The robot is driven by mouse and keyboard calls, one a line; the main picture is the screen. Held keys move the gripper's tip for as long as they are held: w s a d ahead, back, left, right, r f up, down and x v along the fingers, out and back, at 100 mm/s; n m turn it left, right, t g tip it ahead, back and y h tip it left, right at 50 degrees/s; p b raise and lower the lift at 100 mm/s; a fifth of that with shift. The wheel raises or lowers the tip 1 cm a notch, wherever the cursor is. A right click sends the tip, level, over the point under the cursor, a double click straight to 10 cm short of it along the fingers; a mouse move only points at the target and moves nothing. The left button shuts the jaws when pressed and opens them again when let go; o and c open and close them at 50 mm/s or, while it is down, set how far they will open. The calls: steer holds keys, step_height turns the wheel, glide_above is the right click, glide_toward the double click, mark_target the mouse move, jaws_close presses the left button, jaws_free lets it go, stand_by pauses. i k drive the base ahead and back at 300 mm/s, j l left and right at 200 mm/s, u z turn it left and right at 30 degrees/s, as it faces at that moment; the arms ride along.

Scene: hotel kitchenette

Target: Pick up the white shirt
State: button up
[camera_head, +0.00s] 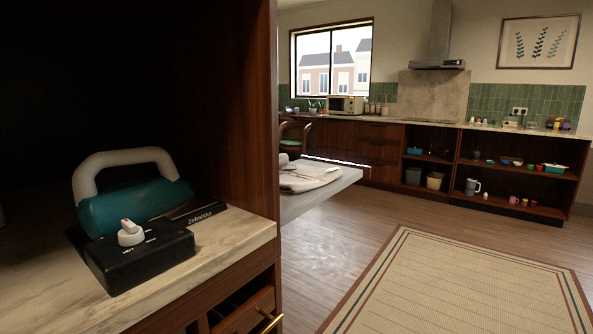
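A white folded cloth (308,178), which looks like the white shirt, lies flat on a light-topped table (325,192) in the middle of the view, beyond the dark wooden cabinet side. Its left part is cut off by that cabinet side, and its exact shape is too small to tell. My gripper does not show in this view, so whether it is open or holds anything is not visible.
At the near left, a marble counter (235,230) bears a teal object with a white handle (140,200) and a black box with a knob (140,255). A cabinet panel (252,90) stands beside the table. A rug (460,285) and open floor lie right; kitchen shelves (510,185) line the back.

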mark_target(295, 179)
steer(key=i+l, duration=0.55)
steer(key=i, duration=0.15)
steer(key=i+l, duration=0.5)
steer(key=i, duration=0.2)
steer(key=i+l+u, duration=0.2)
steer(key=i+l, duration=1.05)
steer(key=i+l+u, duration=0.1)
steer(key=u, duration=0.9)
